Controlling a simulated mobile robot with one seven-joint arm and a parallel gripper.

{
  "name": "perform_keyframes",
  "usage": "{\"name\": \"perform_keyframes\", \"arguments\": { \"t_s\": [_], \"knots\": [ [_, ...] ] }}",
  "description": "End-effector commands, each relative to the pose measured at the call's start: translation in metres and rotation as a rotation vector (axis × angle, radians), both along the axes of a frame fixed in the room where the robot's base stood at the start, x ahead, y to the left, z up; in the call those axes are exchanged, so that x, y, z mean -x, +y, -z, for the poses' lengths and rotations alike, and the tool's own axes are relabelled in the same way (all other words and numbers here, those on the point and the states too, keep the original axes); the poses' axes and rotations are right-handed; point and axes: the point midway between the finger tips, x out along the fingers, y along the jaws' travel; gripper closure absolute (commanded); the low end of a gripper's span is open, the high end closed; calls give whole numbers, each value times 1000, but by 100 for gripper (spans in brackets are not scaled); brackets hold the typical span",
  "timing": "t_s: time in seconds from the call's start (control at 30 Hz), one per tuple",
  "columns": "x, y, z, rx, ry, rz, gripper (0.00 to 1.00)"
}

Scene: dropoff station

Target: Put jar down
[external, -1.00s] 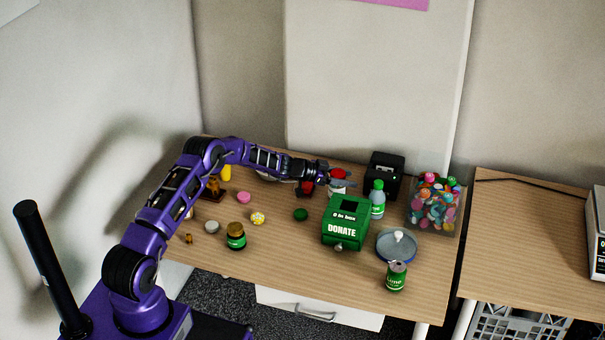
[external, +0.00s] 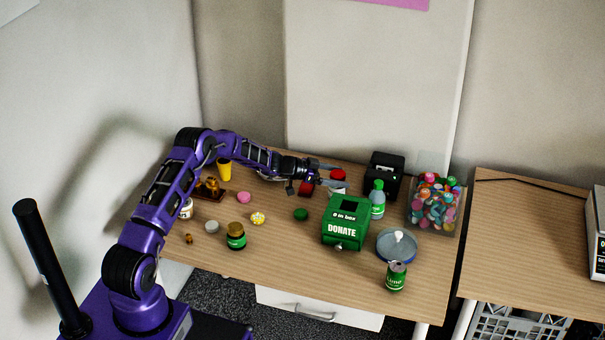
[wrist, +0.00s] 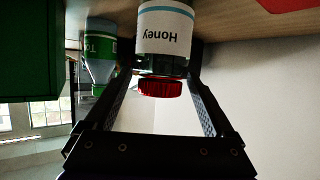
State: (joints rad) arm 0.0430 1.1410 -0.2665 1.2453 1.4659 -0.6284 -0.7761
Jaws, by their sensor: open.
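The jar stands on the table at the back, beyond the donate box; its red lid (external: 338,174) and part of its white label show between my fingers. In the wrist view the picture is upside down, and the jar (wrist: 164,35) reads "Honey", with its red lid towards me. My gripper (external: 335,179) is open, its two fingers spread on either side of the jar near their tips. A gap shows between the jar and each finger in the wrist view. The jar's lower part is partly hidden by a finger and the donate box.
The green donate box (external: 345,222) stands just in front of the jar. A green bottle (external: 377,203) and a black box (external: 385,175) stand to its right. A small red item (external: 306,188) lies under my gripper. Several small items lie to the left, with bare table between.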

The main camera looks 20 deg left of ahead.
Motion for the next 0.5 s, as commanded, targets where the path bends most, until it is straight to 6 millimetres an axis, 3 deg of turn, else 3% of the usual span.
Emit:
{"name": "perform_keyframes", "arguments": {
  "t_s": [0.3,0.5],
  "knots": [
    [31,52,-27,0,0,-2,12],
    [42,67,-34,1,-1,-1,12]
  ]
}}
